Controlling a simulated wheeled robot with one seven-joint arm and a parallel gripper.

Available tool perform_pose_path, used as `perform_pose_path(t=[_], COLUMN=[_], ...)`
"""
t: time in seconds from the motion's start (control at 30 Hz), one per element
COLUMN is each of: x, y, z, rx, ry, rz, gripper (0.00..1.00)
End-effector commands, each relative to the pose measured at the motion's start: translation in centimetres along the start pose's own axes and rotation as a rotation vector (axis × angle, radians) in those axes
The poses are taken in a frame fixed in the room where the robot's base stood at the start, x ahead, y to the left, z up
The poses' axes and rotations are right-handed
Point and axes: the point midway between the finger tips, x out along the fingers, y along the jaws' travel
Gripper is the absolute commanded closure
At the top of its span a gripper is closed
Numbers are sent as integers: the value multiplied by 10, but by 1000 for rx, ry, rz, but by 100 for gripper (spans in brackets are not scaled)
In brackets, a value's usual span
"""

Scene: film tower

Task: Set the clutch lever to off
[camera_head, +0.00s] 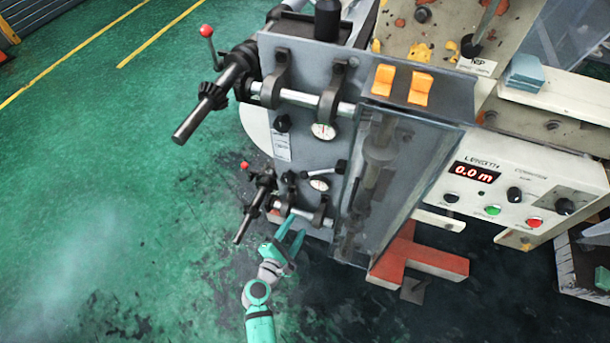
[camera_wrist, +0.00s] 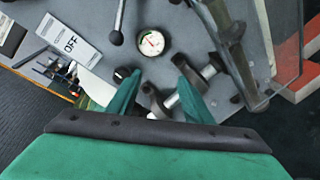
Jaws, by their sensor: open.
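My gripper (camera_head: 295,226) is open at the lower front of the grey machine panel, by the lower shaft's clamps. In the wrist view its two green fingers (camera_wrist: 158,72) are apart, with a black shaft clamp (camera_wrist: 150,92) showing between them and nothing gripped. A short lever with a black ball end (camera_head: 320,171) is beside the lower gauge; it also shows in the wrist view (camera_wrist: 117,25), above the fingers and apart from them. A white label reading OFF (camera_wrist: 70,42) is left of this lever. I cannot tell for sure that this is the clutch lever.
Two shafts with red-ball levers (camera_head: 206,31) (camera_head: 244,166) stick out left. A clear guard (camera_head: 400,170) stands right of the gripper. A white control box (camera_head: 520,190) and red foot (camera_head: 430,260) are farther right. Green floor at left is clear.

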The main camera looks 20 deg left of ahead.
Motion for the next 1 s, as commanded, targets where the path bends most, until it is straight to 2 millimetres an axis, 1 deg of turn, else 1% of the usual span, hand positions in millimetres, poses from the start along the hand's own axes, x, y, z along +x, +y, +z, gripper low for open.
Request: perform_pose_path(t=[0.03, 0.1, 0.2, 0.3, 0.47, 0.57, 0.9, 1.0], x=[14, 26, 38, 44, 52, 62, 121, 134], y=[20, 42, 67, 82, 92, 93, 101, 103], z=[2, 6, 10, 14, 18, 21, 35, 37], rx=[-87, -194, -310, -378, -413, -413, -411, -411], ry=[-40, -96, -164, -209, -235, -235, -237, -236], rz=[30, 60, 91, 109, 119, 117, 114, 114], gripper=[54, 54, 54, 54, 54, 54, 54, 54])
